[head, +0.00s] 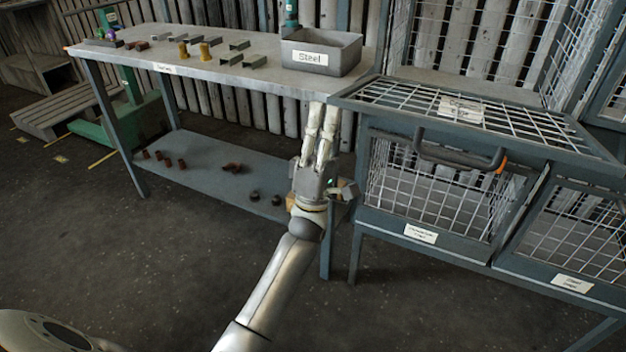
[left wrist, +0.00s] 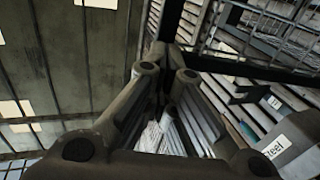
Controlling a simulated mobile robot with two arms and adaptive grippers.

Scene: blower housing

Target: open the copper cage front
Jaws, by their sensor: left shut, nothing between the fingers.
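The cage with a white label on its mesh top (head: 460,108) stands at the right; the label seems to read copper, but it is blurred. Its wire-mesh front (head: 430,190) has a grey frame and a second, unreadable label. A dark handle (head: 458,160) with an orange end runs along the upper front. I cannot tell whether the front is fully closed. My left gripper (head: 324,110) is shut and empty, pointing up beside the cage's left corner, near the workbench edge and apart from the handle. Its dark fingers fill the middle of the left wrist view (left wrist: 168,65). My right gripper is not in view.
A workbench (head: 225,78) at the left holds a grey bin labelled Steel (head: 322,52) and several small metal parts. Its lower shelf (head: 215,170) carries dark pieces. Another mesh cage (head: 575,230) adjoins at the right. The floor in front is clear.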

